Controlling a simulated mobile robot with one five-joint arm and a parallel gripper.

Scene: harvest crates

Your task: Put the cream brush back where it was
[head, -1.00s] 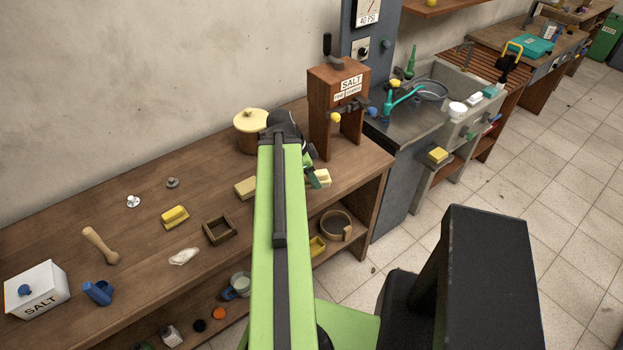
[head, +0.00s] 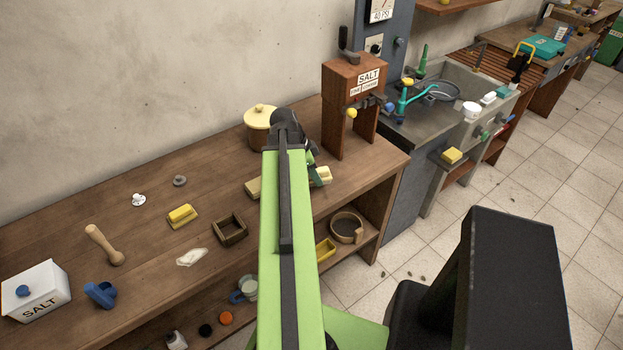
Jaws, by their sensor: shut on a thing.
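A cream brush (head: 324,174) shows just right of my green arm over the bench, near the foot of the salt mill. My gripper (head: 314,173) is shut on it; the dark wrist and arm hide most of the jaws. I cannot tell whether the brush touches the bench top. Another cream piece (head: 253,188) lies on the bench just left of the arm, partly hidden by it. A yellow brush (head: 182,216) lies further left.
The wooden salt mill (head: 354,85) stands behind the gripper, with a lidded pot (head: 259,129) to its left. An open wooden box (head: 230,231), a white cloth-like piece (head: 192,257), a pestle (head: 105,245) and a salt box (head: 36,291) lie leftward. Bare bench separates them.

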